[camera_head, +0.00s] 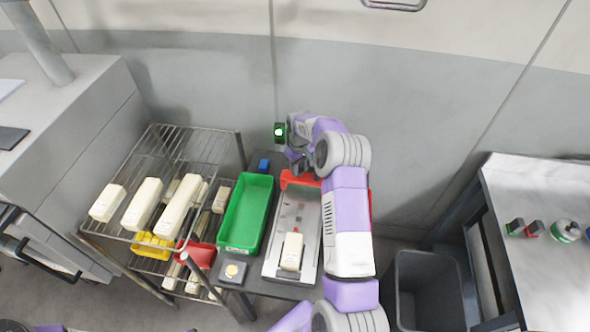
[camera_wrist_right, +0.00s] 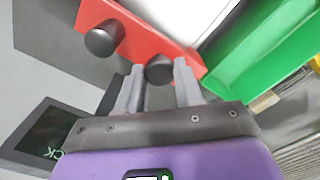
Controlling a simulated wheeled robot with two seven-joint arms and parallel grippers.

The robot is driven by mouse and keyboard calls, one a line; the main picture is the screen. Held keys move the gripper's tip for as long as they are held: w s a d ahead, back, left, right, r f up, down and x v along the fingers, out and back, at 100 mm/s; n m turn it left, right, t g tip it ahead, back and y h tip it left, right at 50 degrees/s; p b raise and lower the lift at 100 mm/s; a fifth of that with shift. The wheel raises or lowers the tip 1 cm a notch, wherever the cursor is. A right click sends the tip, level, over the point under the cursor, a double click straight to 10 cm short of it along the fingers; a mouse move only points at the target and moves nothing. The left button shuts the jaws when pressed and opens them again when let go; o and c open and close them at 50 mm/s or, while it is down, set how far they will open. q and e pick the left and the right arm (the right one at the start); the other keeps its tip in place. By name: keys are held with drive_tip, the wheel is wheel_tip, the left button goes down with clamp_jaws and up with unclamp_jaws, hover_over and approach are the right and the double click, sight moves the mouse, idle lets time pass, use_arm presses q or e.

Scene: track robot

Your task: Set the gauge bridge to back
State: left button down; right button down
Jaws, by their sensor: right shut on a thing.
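The gauge bridge (camera_head: 298,180) is a red bar across the far end of a grey metal tray (camera_head: 309,222). In the right wrist view the red bar (camera_wrist_right: 140,38) carries two black knobs. My right gripper (camera_head: 303,166) reaches down at the bridge's far side. In the right wrist view the gripper's (camera_wrist_right: 160,82) two grey fingers stand either side of one knob (camera_wrist_right: 160,68) and are shut on it. The arm hides part of the tray's right side. My left gripper is not in view.
A cream block (camera_head: 292,251) lies on the tray. A green bin (camera_head: 245,213) stands left of it. A wire rack (camera_head: 172,150) holds several cream blocks. A dark display (camera_wrist_right: 45,135) shows green letters ending "CK". A grey bin (camera_head: 428,290) stands right.

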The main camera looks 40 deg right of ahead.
drive_tip(key=shift+w+d+r, duration=0.15)
drive_tip(key=shift+d, duration=0.05)
drive_tip(key=c, duration=1.1)
unclamp_jaws()
drive_tip(key=o, duration=0.4)
drive_tip(key=shift+c, duration=0.2)
wheel_tip(320, 180, up, 7)
drive_tip(key=shift+r, duration=0.2)
